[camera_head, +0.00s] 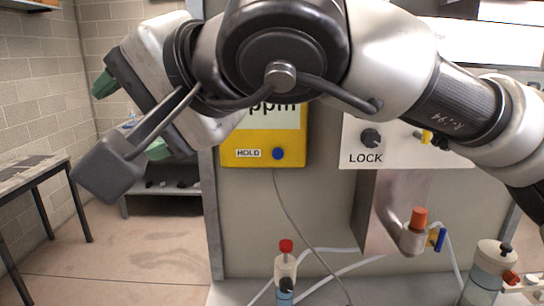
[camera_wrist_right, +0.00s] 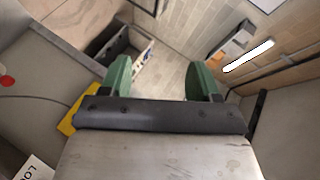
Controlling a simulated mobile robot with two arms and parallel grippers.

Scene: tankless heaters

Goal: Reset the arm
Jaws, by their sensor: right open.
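My right arm comes in from the right across the top of the head view and blocks much of the panel behind it. My right gripper (camera_head: 127,118) is at the upper left of that view, with green fingertips pointing left. In the right wrist view, the two green fingers of the right gripper (camera_wrist_right: 160,78) stand wide apart with nothing between them. The gripper is in the air, apart from the panel. My left gripper is in neither view.
A yellow meter (camera_head: 250,153) with a HOLD button and a white LOCK panel (camera_head: 358,150) are behind my arm. Bottles with red (camera_head: 286,262) and white (camera_head: 487,272) tops stand at the bottom. A dark table (camera_head: 30,175) is at left; the floor between is clear.

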